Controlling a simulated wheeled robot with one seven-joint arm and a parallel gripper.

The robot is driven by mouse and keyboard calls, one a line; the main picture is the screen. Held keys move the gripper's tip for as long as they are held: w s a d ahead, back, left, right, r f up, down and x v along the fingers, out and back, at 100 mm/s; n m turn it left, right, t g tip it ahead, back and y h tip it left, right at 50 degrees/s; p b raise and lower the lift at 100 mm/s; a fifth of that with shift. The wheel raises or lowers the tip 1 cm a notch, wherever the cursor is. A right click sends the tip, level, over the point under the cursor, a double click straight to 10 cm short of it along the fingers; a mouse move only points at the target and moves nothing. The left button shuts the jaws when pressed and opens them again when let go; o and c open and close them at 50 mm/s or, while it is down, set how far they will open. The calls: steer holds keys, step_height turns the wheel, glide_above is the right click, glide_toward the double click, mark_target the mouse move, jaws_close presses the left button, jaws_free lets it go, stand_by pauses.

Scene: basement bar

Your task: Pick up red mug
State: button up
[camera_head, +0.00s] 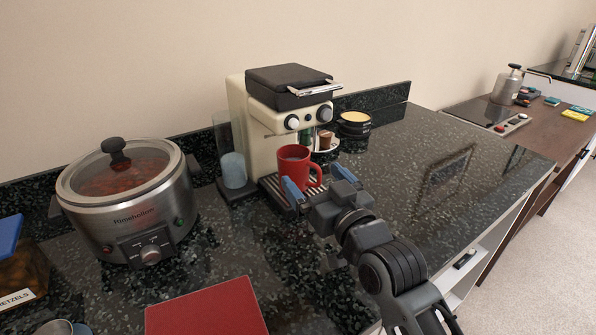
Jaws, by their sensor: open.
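The red mug (293,161) stands upright on the drip tray of the cream coffee machine (262,117), below its front. Its handle points to the right. My gripper (319,186) is open just in front of the mug, with its two blue-tipped fingers spread toward it. The left fingertip overlaps the mug's lower part in the picture. I cannot tell whether it touches the mug. The lower front of the mug is partly hidden by the gripper.
A slow cooker (131,205) stands at left on the dark speckled counter. A red flat object (207,310) lies at the front. The counter's right part (440,150) is clear.

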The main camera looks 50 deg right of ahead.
mark_target(302, 161)
steer(key=shift+w+d+f, duration=0.1)
steer(key=shift+w+d, duration=0.5)
steer(key=shift+w, duration=0.05)
steer(key=shift+x, duration=0.9)
steer(key=p+x, duration=0.1)
steer(key=x, duration=0.1)
steer(key=p+x, duration=0.1)
steer(key=x, duration=0.2)
steer(key=shift+w+d+f, duration=0.2)
steer(key=shift+w, duration=0.1)
steer(key=c, duration=1.3)
steer(key=shift+r, duration=0.1)
steer(key=shift+c, duration=0.9)
steer(key=shift+r, duration=0.1)
